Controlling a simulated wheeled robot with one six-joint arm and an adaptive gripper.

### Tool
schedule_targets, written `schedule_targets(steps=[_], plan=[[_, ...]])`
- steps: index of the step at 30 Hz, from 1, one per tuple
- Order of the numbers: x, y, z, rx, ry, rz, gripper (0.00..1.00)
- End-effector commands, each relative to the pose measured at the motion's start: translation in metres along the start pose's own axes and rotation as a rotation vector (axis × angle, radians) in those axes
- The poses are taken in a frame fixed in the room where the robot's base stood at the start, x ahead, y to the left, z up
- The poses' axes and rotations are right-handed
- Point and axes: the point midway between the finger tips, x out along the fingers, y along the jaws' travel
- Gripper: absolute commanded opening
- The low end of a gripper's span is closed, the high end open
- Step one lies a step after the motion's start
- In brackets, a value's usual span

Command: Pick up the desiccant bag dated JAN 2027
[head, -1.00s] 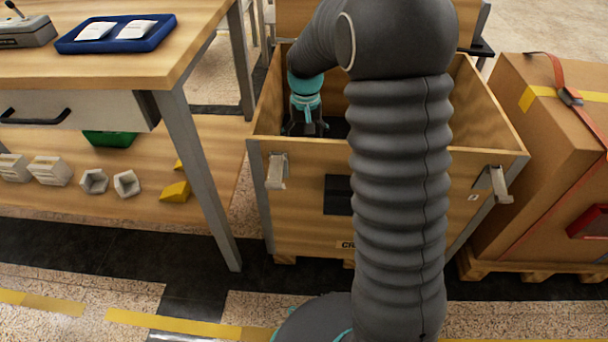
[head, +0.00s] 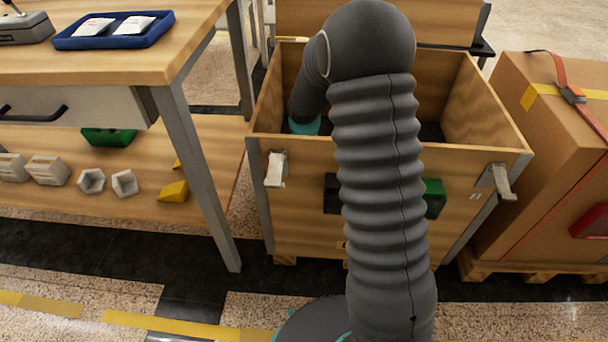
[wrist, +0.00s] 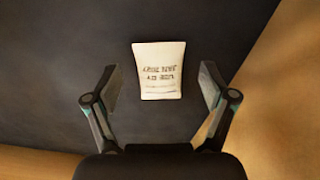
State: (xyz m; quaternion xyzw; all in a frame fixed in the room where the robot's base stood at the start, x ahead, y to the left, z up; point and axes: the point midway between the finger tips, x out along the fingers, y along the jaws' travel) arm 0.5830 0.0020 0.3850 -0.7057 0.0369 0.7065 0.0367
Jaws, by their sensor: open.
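In the wrist view a white desiccant bag (wrist: 158,82) with upside-down print reading USE BY JAN 2027 lies flat on a dark floor (wrist: 60,60). My gripper (wrist: 159,72) is open, one finger to each side of the bag, with a gap on both sides. I cannot tell how high the fingers are above it. In the head view my arm reaches down into the wooden crate (head: 470,200); the gripper and this bag are hidden there. Two more white bags, one left (head: 95,26) and one right (head: 134,25), lie in a blue tray (head: 70,43) on the workbench; their print is unreadable.
The crate's wooden walls rise around my arm; one wall (wrist: 275,100) shows close at right in the wrist view. The workbench (head: 120,70) stands to the left. A strapped cardboard box (head: 520,190) stands close on the right. Latches (head: 276,168) stick out of the crate front.

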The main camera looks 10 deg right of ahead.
Motion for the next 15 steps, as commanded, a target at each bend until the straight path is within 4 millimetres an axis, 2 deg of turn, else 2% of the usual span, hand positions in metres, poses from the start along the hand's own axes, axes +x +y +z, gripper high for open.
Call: schedule_targets(steps=[3,11,15], plan=[[0.0101,0.0002,-0.0002,0.0,0.0,0.0,0.83],[0.0118,0.0002,-0.0003,0.0,0.001,0.0,0.83],[0.0117,0.0003,-0.0003,0.001,0.001,0.0,0.51]])
